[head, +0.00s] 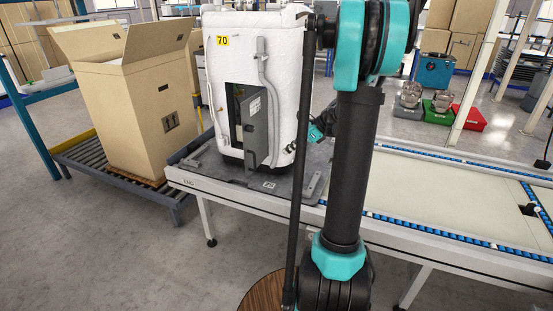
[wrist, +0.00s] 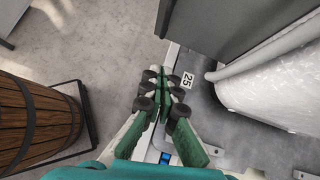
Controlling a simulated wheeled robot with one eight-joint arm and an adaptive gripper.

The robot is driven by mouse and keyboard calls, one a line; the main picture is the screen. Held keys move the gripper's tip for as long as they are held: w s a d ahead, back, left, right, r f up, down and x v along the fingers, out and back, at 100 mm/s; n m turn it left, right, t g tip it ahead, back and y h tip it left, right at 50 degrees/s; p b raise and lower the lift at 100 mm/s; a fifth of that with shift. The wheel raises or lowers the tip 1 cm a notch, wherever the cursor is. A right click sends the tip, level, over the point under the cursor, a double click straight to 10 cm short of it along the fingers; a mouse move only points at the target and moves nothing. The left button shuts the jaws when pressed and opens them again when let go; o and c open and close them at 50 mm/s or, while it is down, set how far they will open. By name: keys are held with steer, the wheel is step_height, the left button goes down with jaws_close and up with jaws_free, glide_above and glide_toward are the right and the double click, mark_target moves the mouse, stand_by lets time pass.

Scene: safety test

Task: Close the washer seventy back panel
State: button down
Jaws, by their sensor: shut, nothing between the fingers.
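The washer (head: 285,75) is a white unit with a yellow "70" label, standing on a grey pallet (head: 225,170) on the conveyor table. Its dark grey back panel (head: 254,125) stands open, swung outward from the dark opening (head: 233,100) in the lower back. In the wrist view, the panel (wrist: 220,22) is probably the large grey sheet at the top, beside the white washer body (wrist: 275,90). My gripper (wrist: 164,80) is shut and empty over the pallet's edge, apart from the panel. In the head view, my gripper (head: 318,130) is partly hidden behind my arm, right of the washer.
Grey hoses (head: 266,75) run down the washer's back. An open cardboard box (head: 140,110) stands on rollers at the left. The conveyor (head: 450,190) at the right is clear. The floor in front is mostly free.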

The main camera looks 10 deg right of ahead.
steer(key=w+a+r+x, duration=0.1)
steer(key=r+x, duration=0.1)
steer(key=x, duration=1)
steer(key=shift+a, duration=0.4)
steer(key=shift+a, duration=0.1)
